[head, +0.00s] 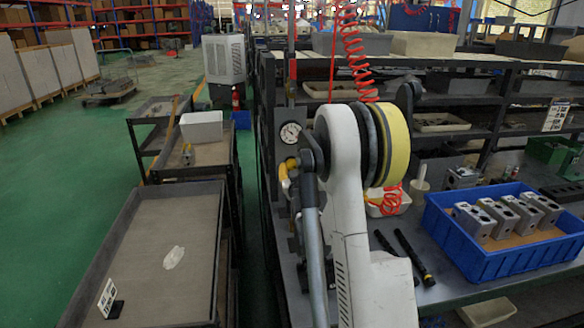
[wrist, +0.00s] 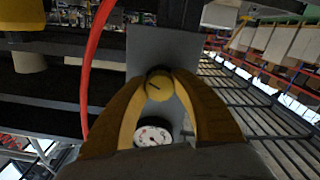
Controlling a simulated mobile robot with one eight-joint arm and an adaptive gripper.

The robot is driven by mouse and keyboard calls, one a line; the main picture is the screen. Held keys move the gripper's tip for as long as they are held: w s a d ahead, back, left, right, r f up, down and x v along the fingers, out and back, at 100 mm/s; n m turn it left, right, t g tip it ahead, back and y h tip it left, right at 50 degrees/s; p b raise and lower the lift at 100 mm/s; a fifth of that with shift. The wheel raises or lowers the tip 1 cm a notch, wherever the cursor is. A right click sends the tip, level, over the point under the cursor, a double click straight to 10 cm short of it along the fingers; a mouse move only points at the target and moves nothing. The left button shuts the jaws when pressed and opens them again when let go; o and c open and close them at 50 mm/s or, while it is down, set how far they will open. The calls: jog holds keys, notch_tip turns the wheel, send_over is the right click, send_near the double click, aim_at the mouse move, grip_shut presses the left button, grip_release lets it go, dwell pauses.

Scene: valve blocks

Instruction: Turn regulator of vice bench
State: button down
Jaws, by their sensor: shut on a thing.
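The regulator is a round yellow knob with a dark line on its face (wrist: 158,88), in front of a grey plate in the wrist view. My gripper (wrist: 159,78) has its two yellow-brown fingers closed around the knob, one on each side. In the head view, the yellow of the knob and fingertips (head: 287,172) shows just left of my white arm, below a round dial gauge (head: 290,132). The gauge also shows in the wrist view (wrist: 153,132). My arm hides much of the plate and the gripper in the head view.
A red coiled hose (head: 352,50) hangs close to my arm. The vice bench (head: 440,302) holds a blue crate (head: 480,262) with several metal blocks, and dark-handled tools (head: 414,258). Grey trolleys (head: 150,240) stand at the left, with open green floor beyond.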

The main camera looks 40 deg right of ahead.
jog(key=shift+m, duration=1.7)
jog(key=c, duration=1)
grip_release()
jog(key=shift+s+a, duration=0.1)
jog(key=v, duration=1.2)
